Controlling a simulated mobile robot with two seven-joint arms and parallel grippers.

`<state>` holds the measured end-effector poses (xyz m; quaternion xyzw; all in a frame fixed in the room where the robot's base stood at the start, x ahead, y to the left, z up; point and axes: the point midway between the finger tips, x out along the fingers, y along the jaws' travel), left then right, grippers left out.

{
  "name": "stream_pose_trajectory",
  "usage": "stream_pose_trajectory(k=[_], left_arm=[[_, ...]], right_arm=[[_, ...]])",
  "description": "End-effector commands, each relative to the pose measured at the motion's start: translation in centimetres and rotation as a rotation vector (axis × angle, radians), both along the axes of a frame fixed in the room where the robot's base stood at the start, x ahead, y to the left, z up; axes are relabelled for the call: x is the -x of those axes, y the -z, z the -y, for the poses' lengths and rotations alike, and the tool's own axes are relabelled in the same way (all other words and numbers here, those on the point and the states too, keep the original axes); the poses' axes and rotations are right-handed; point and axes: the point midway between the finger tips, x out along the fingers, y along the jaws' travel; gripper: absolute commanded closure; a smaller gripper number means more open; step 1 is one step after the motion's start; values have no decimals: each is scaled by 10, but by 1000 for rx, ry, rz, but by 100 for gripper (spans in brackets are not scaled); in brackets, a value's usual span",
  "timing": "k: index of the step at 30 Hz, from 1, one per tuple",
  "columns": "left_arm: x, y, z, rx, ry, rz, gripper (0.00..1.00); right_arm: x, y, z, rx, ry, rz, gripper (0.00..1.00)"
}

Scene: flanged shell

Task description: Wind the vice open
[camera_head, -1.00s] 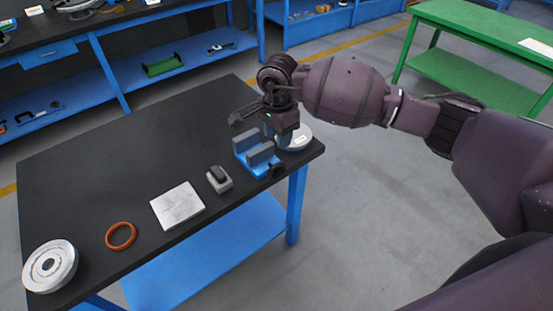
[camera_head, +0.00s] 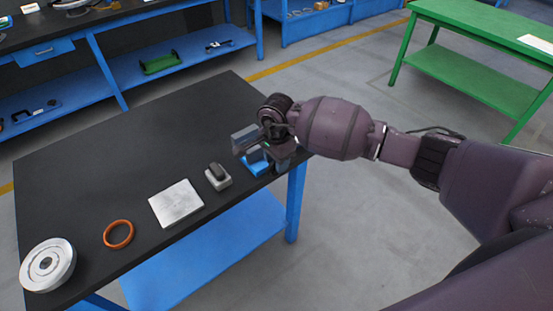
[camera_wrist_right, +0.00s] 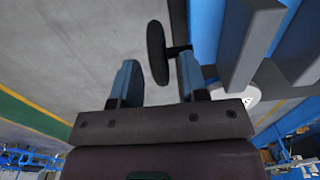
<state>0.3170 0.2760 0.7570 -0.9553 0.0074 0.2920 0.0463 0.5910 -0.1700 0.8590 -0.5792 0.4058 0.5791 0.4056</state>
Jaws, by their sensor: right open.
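The vice has a blue base (camera_head: 256,168) and grey jaws (camera_head: 244,138). It stands at the right end of the dark table, partly hidden by my right arm. The wrist view shows its jaws (camera_wrist_right: 252,45) at the upper right, with a gap between them. Its dark round handle (camera_wrist_right: 157,53) shows edge-on in the wrist view and is hidden in the head view. My right gripper (camera_head: 284,160) is low at the vice's handle end. In the wrist view its fingers (camera_wrist_right: 158,68) are apart, with the handle between their tips; I cannot tell whether they touch it. My left gripper is out of view.
On the table (camera_head: 110,150) lie a small grey block with a dark top (camera_head: 218,177), a metal plate (camera_head: 176,203), an orange ring (camera_head: 118,234) and a flanged round part (camera_head: 48,265). A green table (camera_head: 470,80) stands behind.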

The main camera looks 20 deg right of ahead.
Motion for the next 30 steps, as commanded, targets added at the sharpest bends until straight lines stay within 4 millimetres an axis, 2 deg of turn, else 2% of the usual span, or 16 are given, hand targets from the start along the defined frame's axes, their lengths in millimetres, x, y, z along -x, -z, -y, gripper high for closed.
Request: stream_pose_trajectory(k=[4, 12, 23, 30], left_arm=[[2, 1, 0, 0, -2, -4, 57], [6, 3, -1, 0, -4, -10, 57], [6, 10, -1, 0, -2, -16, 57], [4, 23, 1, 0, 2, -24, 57]], right_arm=[[0, 0, 0, 0, 0, 0, 61], [0, 0, 0, 0, 0, 0, 100], [-1, 2, 2, -40, 2, -16, 100], [-2, 7, 8, -173, 4, -67, 100]])
